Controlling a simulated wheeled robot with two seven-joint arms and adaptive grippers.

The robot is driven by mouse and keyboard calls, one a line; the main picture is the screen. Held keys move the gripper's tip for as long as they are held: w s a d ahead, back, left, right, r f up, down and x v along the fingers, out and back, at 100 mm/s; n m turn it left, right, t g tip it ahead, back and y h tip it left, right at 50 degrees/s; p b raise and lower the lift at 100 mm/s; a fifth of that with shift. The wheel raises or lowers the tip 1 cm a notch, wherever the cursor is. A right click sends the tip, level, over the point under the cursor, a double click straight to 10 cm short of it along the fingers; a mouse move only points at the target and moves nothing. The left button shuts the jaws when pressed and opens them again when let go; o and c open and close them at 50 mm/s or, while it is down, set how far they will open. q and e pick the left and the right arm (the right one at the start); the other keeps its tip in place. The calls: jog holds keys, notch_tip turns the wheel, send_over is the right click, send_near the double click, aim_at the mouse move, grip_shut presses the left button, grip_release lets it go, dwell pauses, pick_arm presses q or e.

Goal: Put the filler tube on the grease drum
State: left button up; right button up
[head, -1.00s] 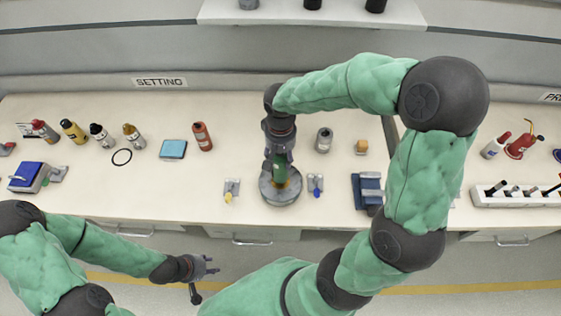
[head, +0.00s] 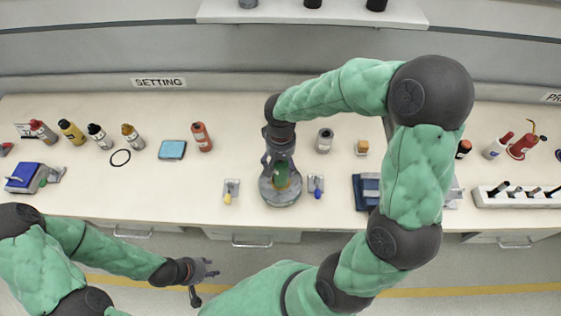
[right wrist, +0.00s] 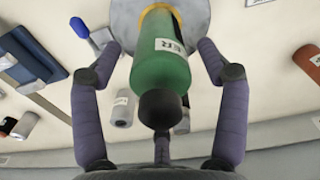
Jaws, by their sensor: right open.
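The green filler tube (head: 281,176) stands upright on the round grey grease drum (head: 279,197) at the middle front of the bench. In the right wrist view the tube (right wrist: 163,58) shows a white label, a dark end cap towards my palm and a yellow band at the grey drum (right wrist: 195,14). My right gripper (head: 281,163) is open, its fingers spread around the tube and apart from it. The tube's seat on the drum is partly hidden. My left gripper (head: 205,273) is in front of the bench, empty; its fingers look apart.
Small fixtures with a yellow handle (head: 229,194) and a blue handle (head: 316,188) flank the drum. A blue-and-grey block (head: 367,190) stands to the right. Bottles and a light blue pad (head: 172,150) stand left; a grey can (head: 324,140) is behind right.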

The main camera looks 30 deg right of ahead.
notch_tip(320, 180, up, 12)
jog(key=p, duration=0.3)
jog(key=shift+r, duration=0.2)
dwell(0.4)
